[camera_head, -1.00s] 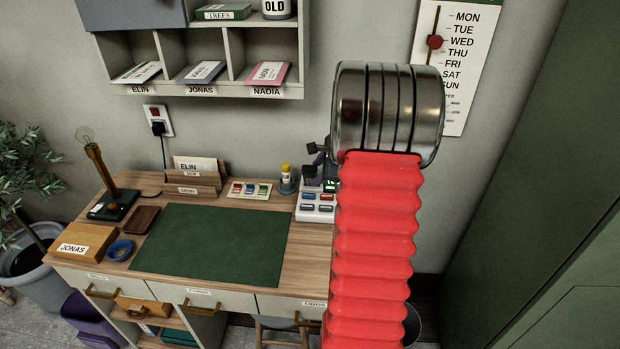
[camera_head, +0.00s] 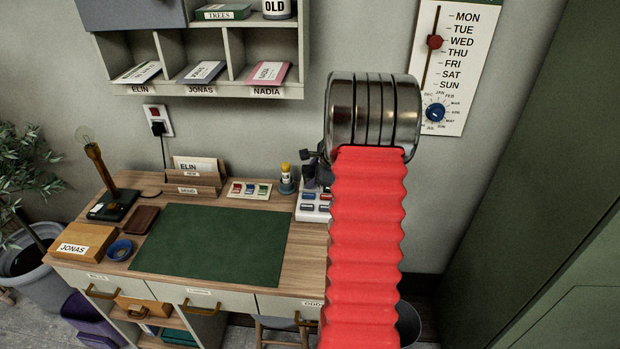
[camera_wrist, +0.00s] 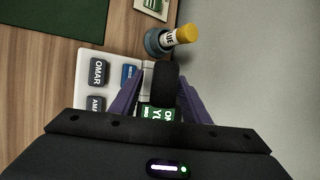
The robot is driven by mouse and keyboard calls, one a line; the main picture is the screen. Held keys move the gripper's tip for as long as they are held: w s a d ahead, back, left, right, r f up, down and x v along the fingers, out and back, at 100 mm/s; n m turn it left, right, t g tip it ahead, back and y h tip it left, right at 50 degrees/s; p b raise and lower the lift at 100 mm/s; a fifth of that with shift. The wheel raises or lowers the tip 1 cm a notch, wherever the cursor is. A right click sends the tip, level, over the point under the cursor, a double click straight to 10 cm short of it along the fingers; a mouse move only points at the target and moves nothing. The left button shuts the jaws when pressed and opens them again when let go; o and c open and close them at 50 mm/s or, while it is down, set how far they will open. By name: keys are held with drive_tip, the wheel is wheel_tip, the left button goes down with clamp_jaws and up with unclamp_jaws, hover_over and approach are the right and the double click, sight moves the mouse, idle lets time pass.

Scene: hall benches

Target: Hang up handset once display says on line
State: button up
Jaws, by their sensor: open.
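The white desk phone (camera_wrist: 88,75) shows in the wrist view with grey and blue name keys, one reading OMAR. It also stands at the desk's back right in the head view (camera_head: 310,215), partly behind my red arm. A small green display (camera_wrist: 152,114) shows white letters starting "ON"; the rest is covered. The black handset (camera_wrist: 165,88) lies between the purple fingers of my gripper (camera_wrist: 162,76). My gripper is open, with the fingers on either side of the handset. Whether they touch it is unclear. In the head view my gripper (camera_head: 311,163) is mostly hidden behind my arm.
A blue pot with a yellow-capped glue stick (camera_wrist: 170,38) stands close beside the phone. A card with coloured pieces (camera_head: 250,190) and a letter rack (camera_head: 195,180) are further left. The green desk mat (camera_head: 210,243) is clear. The wall is close behind.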

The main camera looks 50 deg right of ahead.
drive_tip(key=shift+c, duration=0.2)
clamp_jaws()
idle(0.5)
